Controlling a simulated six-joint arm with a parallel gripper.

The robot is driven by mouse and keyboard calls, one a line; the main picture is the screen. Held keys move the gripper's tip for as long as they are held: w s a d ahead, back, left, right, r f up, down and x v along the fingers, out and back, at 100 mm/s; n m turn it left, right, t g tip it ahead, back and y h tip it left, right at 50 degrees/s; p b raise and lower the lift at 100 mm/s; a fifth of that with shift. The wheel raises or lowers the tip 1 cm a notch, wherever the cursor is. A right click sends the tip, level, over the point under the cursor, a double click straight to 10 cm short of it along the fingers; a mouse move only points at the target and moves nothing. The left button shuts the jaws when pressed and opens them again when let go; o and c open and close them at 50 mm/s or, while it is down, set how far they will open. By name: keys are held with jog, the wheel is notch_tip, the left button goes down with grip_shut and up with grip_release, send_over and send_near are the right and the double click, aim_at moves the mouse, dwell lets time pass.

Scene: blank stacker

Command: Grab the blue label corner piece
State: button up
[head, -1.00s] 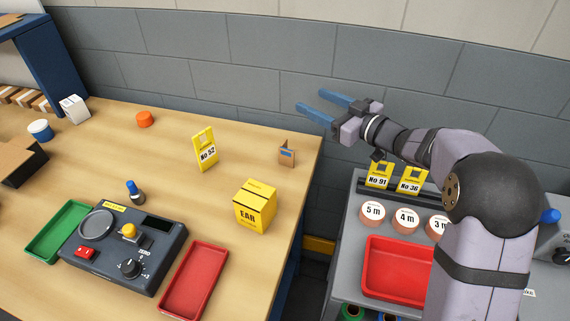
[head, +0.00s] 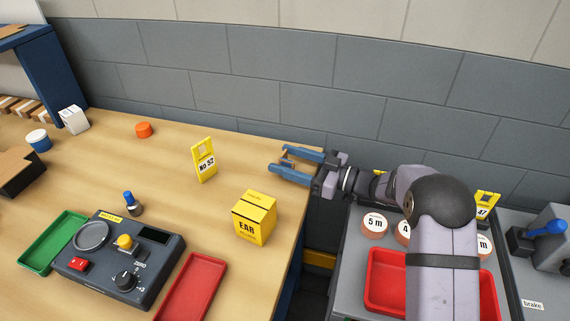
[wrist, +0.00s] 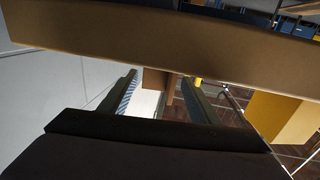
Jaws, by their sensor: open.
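The corner piece (head: 287,161) is a small brown cardboard angle standing near the right end of the wooden table. Its blue label shows in the earlier head view; now the fingers partly cover the piece. My gripper (head: 278,160) has blue fingers and is open, with one finger on the far side of the piece and one on the near side. In the wrist view, a brown part of the piece (wrist: 154,80) shows between the fingertips of my gripper (wrist: 157,84). I cannot tell whether either finger touches it.
A yellow EAR box (head: 254,219) stands in front of the piece, and a yellow No 52 sign (head: 204,161) stands to its left. The table (head: 120,160) ends just right of the piece. A grey wall (head: 250,100) rises behind.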

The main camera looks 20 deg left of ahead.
jog(key=shift+w+a+f+p, duration=0.1)
jog(key=shift+w+a+p, duration=0.1)
jog(key=shift+a, duration=0.7)
jog(key=shift+w+a+f+p, duration=0.1)
jog(key=shift+w+a+p, duration=0.15)
jog(key=shift+a, duration=0.6)
jog(key=shift+w+a+p, duration=0.15)
jog(key=shift+a+p, duration=0.05)
jog(key=shift+a, duration=0.7)
jog(key=c, duration=1.1)
